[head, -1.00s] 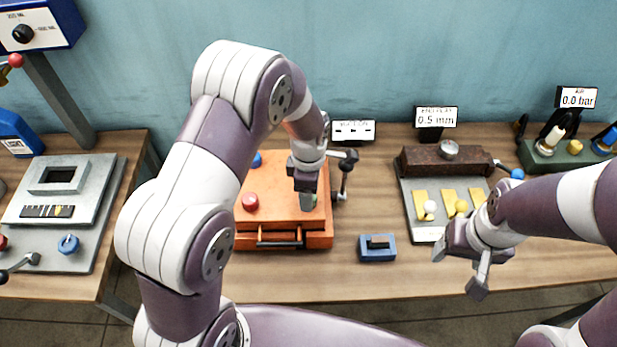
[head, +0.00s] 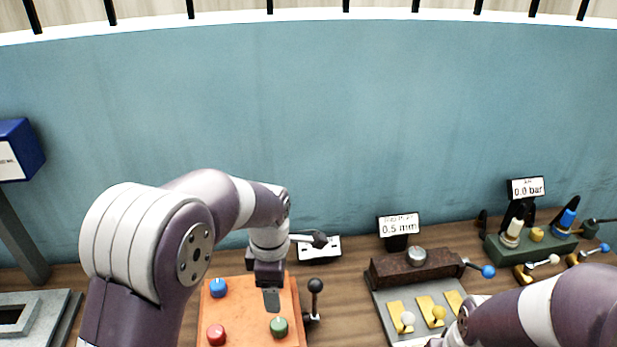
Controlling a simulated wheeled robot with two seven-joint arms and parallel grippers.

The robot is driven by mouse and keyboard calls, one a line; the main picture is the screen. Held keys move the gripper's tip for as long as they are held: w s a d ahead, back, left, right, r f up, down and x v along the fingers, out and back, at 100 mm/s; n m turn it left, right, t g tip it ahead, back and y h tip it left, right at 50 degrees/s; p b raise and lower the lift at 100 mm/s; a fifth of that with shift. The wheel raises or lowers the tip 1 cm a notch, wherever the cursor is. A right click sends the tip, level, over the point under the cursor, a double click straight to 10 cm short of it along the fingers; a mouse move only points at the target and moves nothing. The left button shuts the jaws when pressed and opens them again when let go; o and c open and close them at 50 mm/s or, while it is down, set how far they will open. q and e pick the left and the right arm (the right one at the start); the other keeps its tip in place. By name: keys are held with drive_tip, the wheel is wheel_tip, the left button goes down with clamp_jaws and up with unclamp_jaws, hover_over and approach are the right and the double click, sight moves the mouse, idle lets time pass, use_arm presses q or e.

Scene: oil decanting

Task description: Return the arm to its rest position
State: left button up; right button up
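My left arm comes in from the left, and its gripper (head: 271,298) points down over the orange box (head: 247,312). One grey fingertip shows edge-on, just above and left of the green button (head: 279,327); nothing is visibly held, and I cannot tell whether the fingers are open or shut. A gap or contact with the box is not clear. My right arm (head: 560,310) reaches in from the lower right, in front of the grey panel; its fingers are cut off by the bottom edge.
A black-knobbed lever (head: 315,288) stands at the box's right. The grey panel (head: 380,300) carries yellow levers (head: 432,311) and a brown block (head: 416,265), beside a display reading 0.5 mm (head: 399,226). A green valve unit (head: 530,247) sits far right, a grey machine (head: 45,305) far left.

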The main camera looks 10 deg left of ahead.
use_arm(q)
drive_tip(key=s+a+f+m, duration=0.1)
drive_tip(key=s+a+m, duration=0.1)
drive_tip(key=s+m, duration=0.5)
drive_tip(key=s+a+f+m+t, duration=0.1)
drive_tip(key=s+m, duration=0.5)
drive_tip(key=m, duration=0.6)
drive_tip(key=a+f, duration=0.1)
drive_tip(key=a, duration=0.1)
drive_tip(key=shift+s+a+b, duration=0.3)
drive_tip(key=shift+s+b, duration=0.1)
drive_tip(key=shift+f, duration=0.15)
drive_tip(key=shift+s, duration=0.1)
